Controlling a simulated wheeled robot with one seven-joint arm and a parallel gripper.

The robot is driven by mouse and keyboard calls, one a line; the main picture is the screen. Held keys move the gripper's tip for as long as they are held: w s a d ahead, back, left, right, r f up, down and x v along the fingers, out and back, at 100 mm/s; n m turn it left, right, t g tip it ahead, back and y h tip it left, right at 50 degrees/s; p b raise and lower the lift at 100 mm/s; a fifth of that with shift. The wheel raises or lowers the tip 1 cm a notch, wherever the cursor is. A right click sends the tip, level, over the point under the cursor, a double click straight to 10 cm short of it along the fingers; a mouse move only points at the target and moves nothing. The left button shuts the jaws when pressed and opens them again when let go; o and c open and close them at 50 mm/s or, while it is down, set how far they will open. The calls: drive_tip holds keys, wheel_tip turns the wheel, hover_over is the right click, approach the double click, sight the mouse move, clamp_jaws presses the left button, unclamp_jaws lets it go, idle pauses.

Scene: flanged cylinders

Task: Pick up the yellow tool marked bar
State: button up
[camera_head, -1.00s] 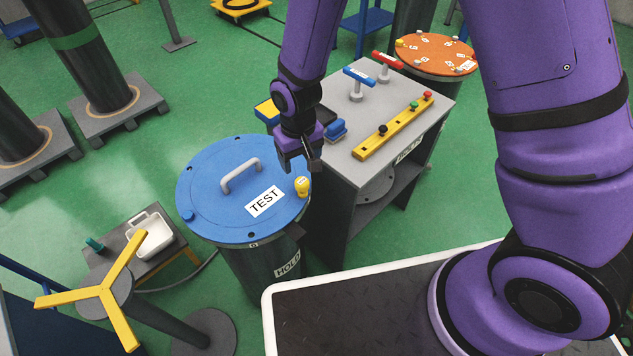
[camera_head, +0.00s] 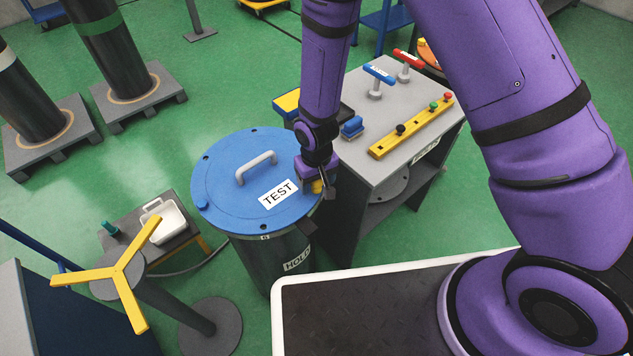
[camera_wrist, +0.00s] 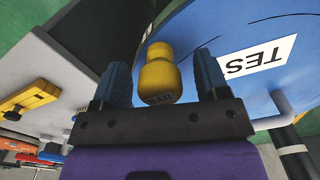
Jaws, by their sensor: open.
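My gripper (camera_wrist: 157,85) is open, with one dark blue finger on each side of the tool. In the head view the tool (camera_head: 317,187) is partly hidden by my gripper (camera_head: 318,188), which reaches down to the lid's right edge.
The lid's grey handle (camera_head: 256,168) rises left of my gripper. A yellow three-armed stand (camera_head: 118,270) is at lower left.

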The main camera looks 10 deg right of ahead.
drive_tip(key=shift+f, duration=0.25)
drive_tip(key=shift+c, duration=0.4)
drive_tip(key=c, duration=1)
drive_tip(key=shift+r, duration=0.15)
drive_tip(key=shift+r, duration=4.9)
